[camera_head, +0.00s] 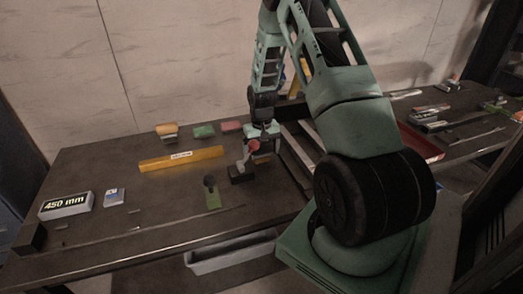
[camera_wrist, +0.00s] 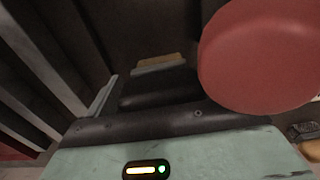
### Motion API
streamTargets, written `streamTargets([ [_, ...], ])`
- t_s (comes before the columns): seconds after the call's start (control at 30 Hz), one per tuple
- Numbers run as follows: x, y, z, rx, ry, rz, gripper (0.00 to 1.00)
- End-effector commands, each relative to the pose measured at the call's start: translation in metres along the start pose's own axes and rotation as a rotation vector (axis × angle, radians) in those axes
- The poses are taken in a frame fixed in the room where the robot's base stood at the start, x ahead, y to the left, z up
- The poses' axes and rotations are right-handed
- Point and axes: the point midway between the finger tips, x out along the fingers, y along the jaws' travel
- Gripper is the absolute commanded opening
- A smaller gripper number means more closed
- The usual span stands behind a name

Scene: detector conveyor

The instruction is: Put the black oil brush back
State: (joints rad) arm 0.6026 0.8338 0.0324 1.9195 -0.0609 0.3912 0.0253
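My gripper (camera_head: 249,160) points down over the middle of the dark workbench, just right of the yellow level-like bar. A dark block (camera_head: 240,174), possibly the black oil brush, is directly under the gripper, at or very close to the bench top. A red rounded part (camera_head: 253,146) shows beside the gripper; in the wrist view a large red rounded thing (camera_wrist: 258,55) fills the upper right, close to the camera. The fingertips are small and dark, so their opening and any grip are unclear. A black round-headed item with a green part (camera_head: 212,196) lies to the left.
The yellow bar (camera_head: 181,159) lies behind and left. Sponge-like blocks, green (camera_head: 204,131) and red (camera_head: 231,126), lie farther back. A box marked 450 mm (camera_head: 66,205) is at far left. A grey open tray (camera_head: 230,255) is below the front edge. A frame stands right of the gripper.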

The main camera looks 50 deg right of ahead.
Motion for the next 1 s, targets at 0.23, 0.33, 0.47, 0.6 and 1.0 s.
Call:
streamTargets([
  [0.23,0.0,0.0,0.0,0.0,0.0,0.0,0.99],
  [0.33,-0.003,0.0,0.0,0.0,0.0,0.0,0.99],
  [0.47,-0.013,0.0,-0.001,0.0,0.003,0.0,0.99],
  [0.6,-0.037,0.0,-0.001,0.001,0.005,0.0,0.99],
  [1.0,-0.111,0.0,-0.001,0.0,0.003,0.0,0.99],
])
